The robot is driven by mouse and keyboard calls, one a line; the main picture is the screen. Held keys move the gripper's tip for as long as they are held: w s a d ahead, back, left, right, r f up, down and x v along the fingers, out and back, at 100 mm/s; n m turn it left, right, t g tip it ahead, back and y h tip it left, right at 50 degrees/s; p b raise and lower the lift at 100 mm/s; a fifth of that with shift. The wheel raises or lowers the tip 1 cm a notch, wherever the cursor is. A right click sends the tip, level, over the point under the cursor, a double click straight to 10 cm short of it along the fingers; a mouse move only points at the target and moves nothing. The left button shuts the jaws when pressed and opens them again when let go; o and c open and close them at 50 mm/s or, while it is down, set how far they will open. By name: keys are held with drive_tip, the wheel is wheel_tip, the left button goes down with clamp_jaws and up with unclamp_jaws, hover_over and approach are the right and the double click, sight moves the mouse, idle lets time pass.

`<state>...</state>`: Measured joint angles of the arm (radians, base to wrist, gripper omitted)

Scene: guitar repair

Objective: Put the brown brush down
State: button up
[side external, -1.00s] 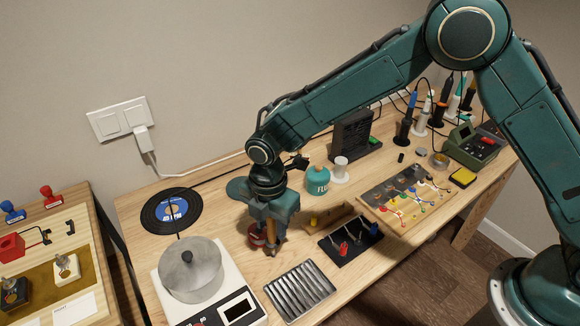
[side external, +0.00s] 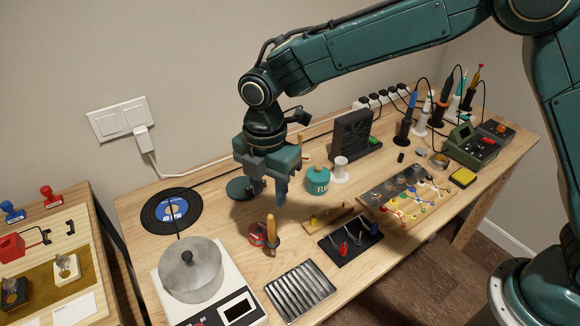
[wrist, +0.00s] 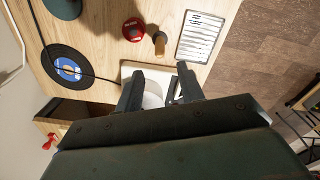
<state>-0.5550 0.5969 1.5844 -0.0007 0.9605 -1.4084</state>
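The brown brush (side external: 271,230) stands upright on the wooden table with its tan handle up and its dark end down. It is close beside a red round tin (side external: 257,234); I cannot tell whether they touch. In the wrist view the brush (wrist: 159,43) shows beyond my fingers, with the red tin (wrist: 133,29) to its left. My gripper (side external: 269,197) is above the brush, clear of it and empty. In the wrist view the two fingers of my gripper (wrist: 159,88) are apart.
A pot (side external: 191,270) stands on a white scale at the front left. A ribbed metal tray (side external: 300,291) lies in front of the brush. A black tool mat (side external: 350,243) is to the right, and a teal flux jar (side external: 318,180) stands behind. A record (side external: 171,211) lies at left.

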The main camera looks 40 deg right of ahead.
idle(0.4)
drive_tip(key=s+d+r+m+t, duration=0.1)
drive_tip(key=s+d+r+m, duration=0.35)
drive_tip(key=d+r, duration=0.3)
drive_tip(key=s+d+r+m+t, duration=0.2)
drive_tip(key=s+d+r+m, duration=0.2)
drive_tip(key=d+r+m, duration=0.4)
drive_tip(key=s+d+m+t, duration=0.1)
drive_tip(key=s+d+m, duration=0.4)
drive_tip(key=s, duration=0.3)
drive_tip(key=s+d+m+t, duration=0.1)
drive_tip(key=s+d+m, duration=0.4)
drive_tip(key=s, duration=0.3)
drive_tip(key=shift+s+d+t, duration=0.25)
drive_tip(key=shift+d+t, duration=0.05)
drive_tip(key=shift+d, duration=0.2)
drive_tip(key=shift+f, duration=0.1)
